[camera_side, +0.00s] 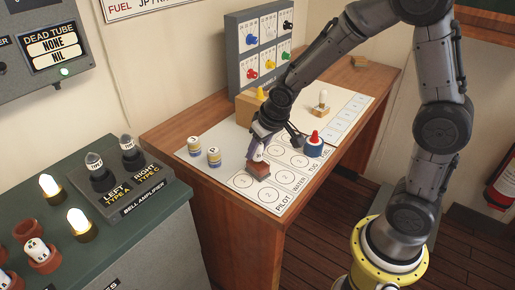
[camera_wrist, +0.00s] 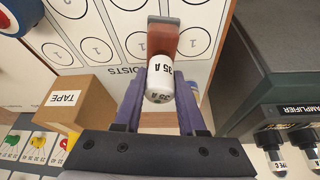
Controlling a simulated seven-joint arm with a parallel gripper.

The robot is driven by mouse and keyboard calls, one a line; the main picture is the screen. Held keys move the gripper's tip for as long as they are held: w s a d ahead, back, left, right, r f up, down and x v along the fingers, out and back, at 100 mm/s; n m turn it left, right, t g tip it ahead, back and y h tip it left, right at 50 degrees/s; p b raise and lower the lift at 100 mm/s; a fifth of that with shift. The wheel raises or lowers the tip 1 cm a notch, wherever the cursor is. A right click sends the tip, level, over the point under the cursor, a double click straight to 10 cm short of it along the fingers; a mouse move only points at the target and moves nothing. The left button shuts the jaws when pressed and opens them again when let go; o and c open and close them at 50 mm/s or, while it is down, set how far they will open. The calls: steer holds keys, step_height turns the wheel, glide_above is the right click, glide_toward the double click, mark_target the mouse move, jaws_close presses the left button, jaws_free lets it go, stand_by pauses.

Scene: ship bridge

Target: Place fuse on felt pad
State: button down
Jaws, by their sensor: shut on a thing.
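The fuse is a white cylinder marked 35 A (camera_wrist: 160,80) in the wrist view. My gripper (camera_wrist: 160,95) is shut on it, one purple finger on each side. A reddish-brown block (camera_wrist: 163,42) with a grey far edge lies right beyond the fuse's end. In the side view this block (camera_side: 258,171) sits on the white numbered sheet, directly under my gripper (camera_side: 257,150). The fuse is mostly hidden there by the fingers. It looks upright over the block; I cannot tell whether they touch. No part is clearly recognisable as felt; the block may be the pad.
A cardboard TAPE box (camera_wrist: 75,103) stands near my gripper. A blue item with a red top (camera_side: 314,146) and two striped cans (camera_side: 204,152) are on the desk (camera_side: 222,190). A grey switch panel (camera_side: 258,48) stands behind. The bell amplifier (camera_side: 130,190) is at left.

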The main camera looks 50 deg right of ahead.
steer(key=shift+f, duration=0.2)
steer(key=shift+c, duration=2.4)
jaws_free()
steer(key=shift+r, duration=0.1)
steer(key=shift+r, duration=0.25)
steer(key=d+v, duration=0.1)
steer(key=v, duration=1.1)
steer(key=s+a+r+n+t, duration=0.1)
steer(key=s+a+r+n, duration=0.1)
steer(key=s, duration=1.5)
steer(key=shift+s+y, duration=0.3)
steer(key=shift+y, duration=0.1)
steer(key=shift+a, duration=0.1)
